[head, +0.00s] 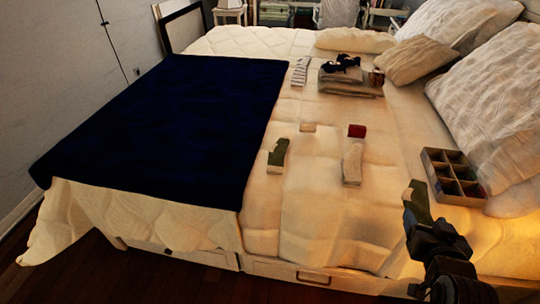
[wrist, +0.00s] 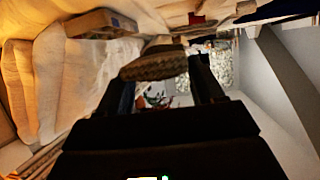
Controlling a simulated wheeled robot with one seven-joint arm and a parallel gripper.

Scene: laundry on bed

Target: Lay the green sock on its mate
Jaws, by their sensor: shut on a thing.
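My gripper (head: 412,217) is at the right of the head view, above the bed's front right edge. It is shut on a dark green sock (head: 419,198) with a paler end, which stands up out of the jaws. In the wrist view, the held sock (wrist: 155,65) lies across between the two fingers and looks brownish and knitted. The other green sock (head: 277,155), also with a pale part, lies flat on the bed near the middle, just right of the navy blanket. My gripper is well to the right of it and apart from it.
A pale sock (head: 352,163) lies between the two green ones. A compartment box (head: 428,167) stands near the pillows. A small red item (head: 357,131), a beige item (head: 308,127) and a folded stack (head: 350,87) lie farther back. The navy blanket (head: 165,120) covers the left side.

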